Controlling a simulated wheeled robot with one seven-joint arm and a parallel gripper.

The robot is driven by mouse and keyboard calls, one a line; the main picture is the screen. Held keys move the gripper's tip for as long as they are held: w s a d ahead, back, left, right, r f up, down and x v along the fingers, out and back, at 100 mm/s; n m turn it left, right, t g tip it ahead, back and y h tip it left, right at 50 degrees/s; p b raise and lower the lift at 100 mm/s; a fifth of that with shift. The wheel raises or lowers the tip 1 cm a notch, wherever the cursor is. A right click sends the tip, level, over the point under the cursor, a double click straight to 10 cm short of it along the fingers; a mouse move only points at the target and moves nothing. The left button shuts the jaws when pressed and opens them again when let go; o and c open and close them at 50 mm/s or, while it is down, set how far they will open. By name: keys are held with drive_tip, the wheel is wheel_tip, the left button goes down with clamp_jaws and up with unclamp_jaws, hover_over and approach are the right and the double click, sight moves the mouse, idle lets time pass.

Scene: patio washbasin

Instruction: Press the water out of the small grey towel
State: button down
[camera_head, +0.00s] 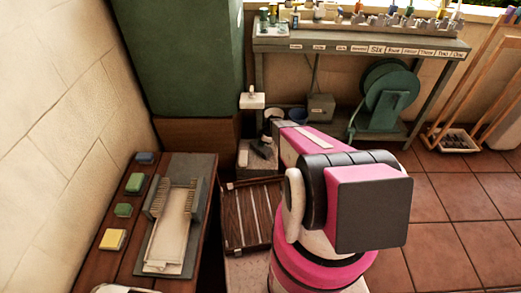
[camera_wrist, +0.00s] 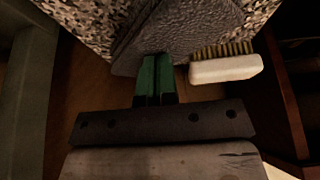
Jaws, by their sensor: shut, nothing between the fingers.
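The small grey towel (camera_wrist: 185,28) shows in the wrist view as a dark grey, textured piece on the speckled stone basin (camera_wrist: 82,18). Its near edge comes to a blunt corner. My gripper (camera_wrist: 157,60) has its green fingers shut together with nothing between them. The fingertips are at the towel's near edge and overlap it in the picture; I cannot tell whether they touch it. In the head view my arm reaches to the basin (camera_head: 243,157) and hides part of it, and the towel is too small to make out clearly.
A brush (camera_wrist: 225,67) with a white handle lies right of the towel. A slatted wooden rack (camera_head: 243,225) stands before the basin. A wooden bench (camera_head: 195,170) with sponges is at left, a green cabinet (camera_head: 185,60) behind.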

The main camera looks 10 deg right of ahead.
drive_tip(key=shift+f, duration=0.15)
wheel_tip(320, 180, up, 8)
idle(1.0)
idle(0.4)
